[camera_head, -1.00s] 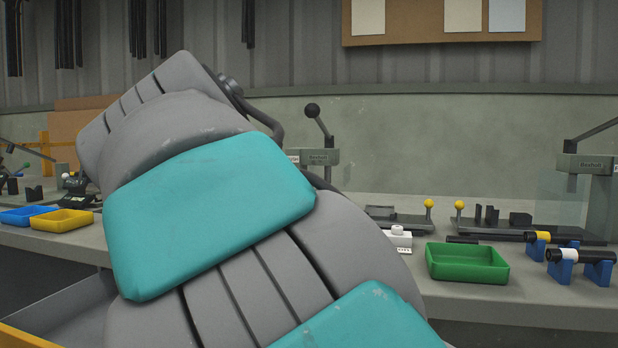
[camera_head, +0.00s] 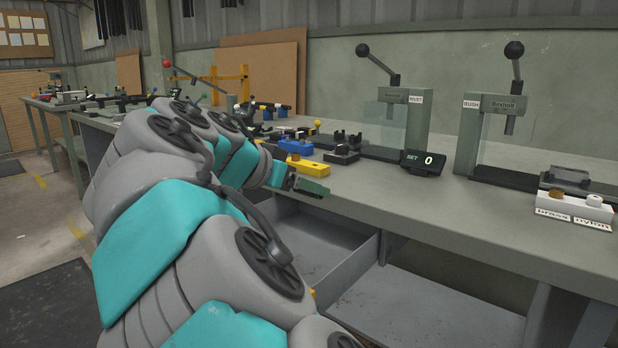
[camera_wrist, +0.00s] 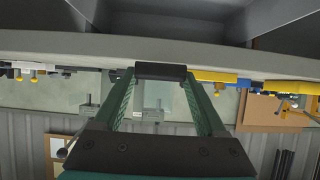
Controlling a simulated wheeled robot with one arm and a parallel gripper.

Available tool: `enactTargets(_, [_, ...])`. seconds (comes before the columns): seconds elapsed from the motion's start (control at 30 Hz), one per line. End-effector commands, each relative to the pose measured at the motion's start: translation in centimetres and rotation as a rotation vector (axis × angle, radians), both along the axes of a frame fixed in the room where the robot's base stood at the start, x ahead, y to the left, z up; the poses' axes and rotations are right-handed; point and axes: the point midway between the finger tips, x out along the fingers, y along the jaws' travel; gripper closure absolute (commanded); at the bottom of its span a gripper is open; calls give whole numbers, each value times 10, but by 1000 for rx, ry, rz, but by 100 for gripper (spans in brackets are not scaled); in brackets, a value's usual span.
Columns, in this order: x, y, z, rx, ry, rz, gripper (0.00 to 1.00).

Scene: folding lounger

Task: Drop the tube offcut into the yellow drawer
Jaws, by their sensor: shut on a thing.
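My gripper (camera_head: 310,187) is out over the front edge of the workbench in the head view, at the end of my arm. In the wrist view, my gripper (camera_wrist: 160,72) has its green fingers shut on the tube offcut (camera_wrist: 160,71), a short black piece held crosswise between the tips. The offcut cannot be made out clearly in the head view. An open grey drawer interior (camera_head: 318,245) shows below the bench, beneath and near my gripper. A small yellow patch (camera_head: 313,292) beside my arm may be the yellow drawer's front; the rest is hidden by my arm.
A second grey compartment (camera_head: 440,300) lies to the right under the bench (camera_head: 450,215). On the bench stand a yellow tray (camera_head: 308,166), a blue tray (camera_head: 296,147), a counter reading 0 (camera_head: 423,161), lever presses (camera_head: 490,130) and a white bush holder (camera_head: 575,207).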

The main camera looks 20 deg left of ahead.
Motion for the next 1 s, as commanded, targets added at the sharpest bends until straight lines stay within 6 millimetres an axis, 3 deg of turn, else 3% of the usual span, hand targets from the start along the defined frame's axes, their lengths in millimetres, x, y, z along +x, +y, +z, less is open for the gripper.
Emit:
enactTargets(0.4, [-1,-1,-45,0,0,-1,80])
enactTargets(0.77, [0,0,-51,1,-1,0,80])
enactTargets(0.8, [0,0,-51,1,-1,0,24])
enactTargets(1.0, [0,-1,-51,1,0,0,2])
